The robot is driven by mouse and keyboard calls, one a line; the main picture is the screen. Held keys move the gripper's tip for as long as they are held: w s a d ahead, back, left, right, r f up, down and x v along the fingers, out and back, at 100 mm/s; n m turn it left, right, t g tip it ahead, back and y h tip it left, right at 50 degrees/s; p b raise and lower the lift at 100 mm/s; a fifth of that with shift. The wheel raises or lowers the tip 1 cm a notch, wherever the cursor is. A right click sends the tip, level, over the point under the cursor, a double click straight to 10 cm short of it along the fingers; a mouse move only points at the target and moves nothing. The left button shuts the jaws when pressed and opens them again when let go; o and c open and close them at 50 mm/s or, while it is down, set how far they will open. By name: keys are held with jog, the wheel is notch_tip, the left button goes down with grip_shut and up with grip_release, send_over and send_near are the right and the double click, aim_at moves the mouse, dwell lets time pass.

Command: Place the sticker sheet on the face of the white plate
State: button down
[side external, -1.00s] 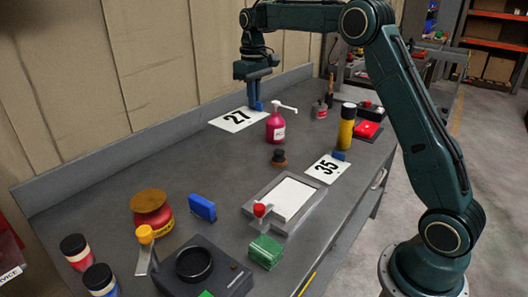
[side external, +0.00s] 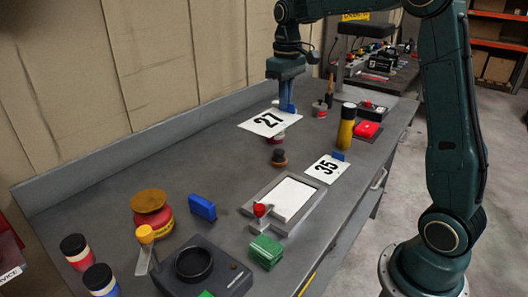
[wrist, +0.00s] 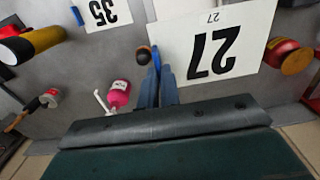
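A white sticker sheet marked 27 (side external: 268,122) hangs from my gripper (side external: 287,106), level above the back of the bench. My gripper is shut on the blue tab at the sheet's edge. The wrist view shows the gripper's fingers (wrist: 158,84) close together on the tab and the sheet (wrist: 222,45) beyond them. The white plate (side external: 290,197) lies face up in a grey frame (side external: 259,193) nearer the front of the bench, clear of the sheet. A second sheet marked 35 (side external: 326,168), with its own blue tab, lies by the frame's far corner.
The sheet partly hides a pink pump bottle (wrist: 119,93). A dark round-topped stamp (side external: 279,157) stands between sheet and frame. A red-handled clamp (side external: 260,210) and green block (side external: 265,250) flank the frame's near end.

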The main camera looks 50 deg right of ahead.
send_over(299, 183)
notch_tip(299, 183, down, 16)
jog(key=shift+a+r, duration=0.1)
dwell(0.8)
jog(key=shift+f, duration=2.15)
jog(key=shift+f, duration=0.15)
jog(key=c, duration=1.6)
grip_release()
